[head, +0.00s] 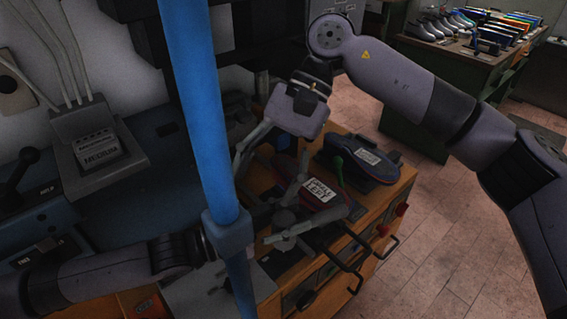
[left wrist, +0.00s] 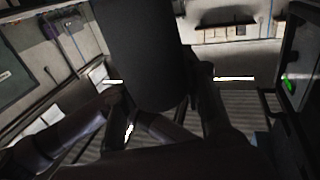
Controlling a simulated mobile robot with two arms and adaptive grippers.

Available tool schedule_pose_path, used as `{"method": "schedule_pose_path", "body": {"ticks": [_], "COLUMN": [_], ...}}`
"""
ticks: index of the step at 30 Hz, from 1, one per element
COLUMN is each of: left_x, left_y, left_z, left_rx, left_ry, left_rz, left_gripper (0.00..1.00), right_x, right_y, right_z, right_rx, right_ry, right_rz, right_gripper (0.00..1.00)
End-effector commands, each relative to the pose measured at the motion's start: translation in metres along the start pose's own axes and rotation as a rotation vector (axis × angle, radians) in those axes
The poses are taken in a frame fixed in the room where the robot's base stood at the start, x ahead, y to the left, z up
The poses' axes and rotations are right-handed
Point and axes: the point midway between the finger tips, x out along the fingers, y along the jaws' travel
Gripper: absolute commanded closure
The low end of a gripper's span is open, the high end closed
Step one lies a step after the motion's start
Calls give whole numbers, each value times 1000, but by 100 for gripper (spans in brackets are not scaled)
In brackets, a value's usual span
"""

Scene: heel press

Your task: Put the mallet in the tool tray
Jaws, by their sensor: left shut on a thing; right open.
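My left gripper (head: 312,217) reaches from behind the blue pole to the wooden bench, low in the head view. It is shut on a dark round-ended thing (left wrist: 147,60), which fills the upper middle of the left wrist view between the fingers. It may be the mallet, but I cannot tell its full shape. No mallet is clear in the head view. My right gripper (head: 266,168) is open, pointing down over the bench, above and left of the left one. I cannot pick out the tool tray with certainty.
The blue pole (head: 197,100) stands upright in front of my left arm. On the wooden bench (head: 392,205) lie a labelled dark piece (head: 318,190) and a blue labelled piece (head: 362,168). Drawer handles stick out at its front. A table with shoes (head: 450,22) stands behind; the right floor is clear.

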Motion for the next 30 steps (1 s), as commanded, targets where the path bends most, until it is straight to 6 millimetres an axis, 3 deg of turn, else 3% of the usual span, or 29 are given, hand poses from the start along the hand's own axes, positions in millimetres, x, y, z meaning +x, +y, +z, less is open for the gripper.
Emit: {"method": "schedule_pose_path", "body": {"ticks": [6, 12, 19, 30], "left_x": [0, 0, 0, 0], "left_y": [0, 0, 0, 0], "left_z": [-2, -2, -2, -2], "left_rx": [2, 2, 2, 2], "left_ry": [5, 5, 5, 5], "left_rz": [1, 1, 1, 1], "left_gripper": [100, 100, 100, 100], "right_x": [-10, -24, -17, 37], "right_y": [12, 15, 20, 37], "right_z": [-3, -6, -15, -53], "right_rx": [-478, -690, -737, -733], "right_ry": [327, 459, 482, 479], "right_rz": [282, 454, 497, 492], "right_gripper": [38, 38, 38, 38]}}
